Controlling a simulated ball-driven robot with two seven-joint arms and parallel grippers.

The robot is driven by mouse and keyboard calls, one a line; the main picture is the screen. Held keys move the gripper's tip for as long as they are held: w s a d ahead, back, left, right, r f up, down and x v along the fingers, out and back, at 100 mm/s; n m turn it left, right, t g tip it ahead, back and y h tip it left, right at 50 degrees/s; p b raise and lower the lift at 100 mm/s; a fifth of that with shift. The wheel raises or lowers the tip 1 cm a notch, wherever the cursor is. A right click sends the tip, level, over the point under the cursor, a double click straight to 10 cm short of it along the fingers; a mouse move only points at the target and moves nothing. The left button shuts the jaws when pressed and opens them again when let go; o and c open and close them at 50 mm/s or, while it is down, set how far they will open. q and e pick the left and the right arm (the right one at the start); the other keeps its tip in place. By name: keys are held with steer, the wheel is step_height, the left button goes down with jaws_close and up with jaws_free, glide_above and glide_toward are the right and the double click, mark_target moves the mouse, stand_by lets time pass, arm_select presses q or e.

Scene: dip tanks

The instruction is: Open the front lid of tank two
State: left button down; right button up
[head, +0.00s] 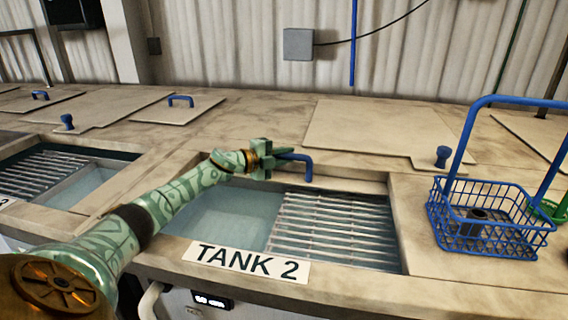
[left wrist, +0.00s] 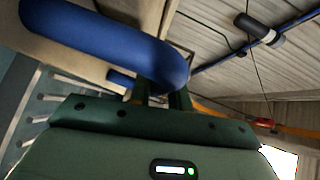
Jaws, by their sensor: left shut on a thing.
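Tank two's front opening (head: 225,215) is uncovered, with pale water at its left and a slatted rack at its right. The TANK 2 label (head: 247,262) is on its front edge. My left gripper (head: 270,158) is at the opening's back edge, shut on a blue bar handle (head: 309,170). In the left wrist view the handle (left wrist: 110,40) is large, close in front of my gripper (left wrist: 165,95), with a beige surface behind it. The front lid's outline is not clear, so I cannot tell its exact tilt. My right gripper is not in view.
A flat lid (head: 370,130) with a blue knob (head: 442,157) lies behind the opening. A blue wire basket (head: 485,240) with a tall handle stands on the right. Another tank's uncovered opening (head: 75,178) is at the left.

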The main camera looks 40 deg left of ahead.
arm_select(q)
steer(key=c, duration=1.3)
jaws_free()
steer(key=p+v, duration=0.4)
steer(key=v, duration=1.2)
steer(key=shift+s, duration=0.15)
